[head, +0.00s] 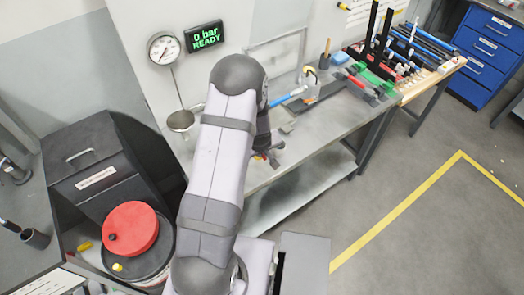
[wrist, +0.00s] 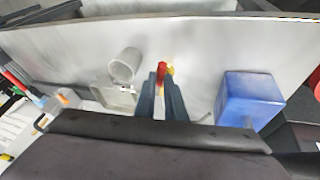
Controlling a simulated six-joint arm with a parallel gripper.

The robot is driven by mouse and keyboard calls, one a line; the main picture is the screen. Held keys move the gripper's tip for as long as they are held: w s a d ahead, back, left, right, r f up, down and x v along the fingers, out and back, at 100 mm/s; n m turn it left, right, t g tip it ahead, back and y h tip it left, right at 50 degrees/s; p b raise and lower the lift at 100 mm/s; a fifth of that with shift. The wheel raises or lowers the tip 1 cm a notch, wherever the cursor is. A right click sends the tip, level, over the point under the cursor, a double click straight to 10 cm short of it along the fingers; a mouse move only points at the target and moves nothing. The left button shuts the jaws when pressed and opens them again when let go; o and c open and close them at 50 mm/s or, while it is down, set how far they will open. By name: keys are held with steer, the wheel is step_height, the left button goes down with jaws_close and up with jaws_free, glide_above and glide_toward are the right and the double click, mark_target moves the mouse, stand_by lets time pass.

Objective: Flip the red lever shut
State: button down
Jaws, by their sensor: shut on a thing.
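My gripper (wrist: 161,80) is shut on the red lever (wrist: 163,69), which shows between the fingertips in the wrist view with a bit of yellow beside it. In the head view my gripper (head: 268,153) is over the near part of the metal bench, partly behind my arm. A small red and orange patch shows there by the fingers. Most of the lever and whatever it is mounted on are hidden by the fingers and arm.
In the wrist view a blue box (wrist: 250,98) stands right of the fingers and a grey cylinder (wrist: 124,65) left of them. The gauge (head: 163,48) hangs on the wall beside a display (head: 204,37) reading "0 bar READY". Tools and a green-and-red clamp lie farther along the bench (head: 325,118).

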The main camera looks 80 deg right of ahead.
steer(key=c, duration=1.8)
jaws_free()
steer(key=shift+r, duration=0.2)
steer(key=shift+p+v, duration=0.5)
steer(key=shift+v, duration=3.05)
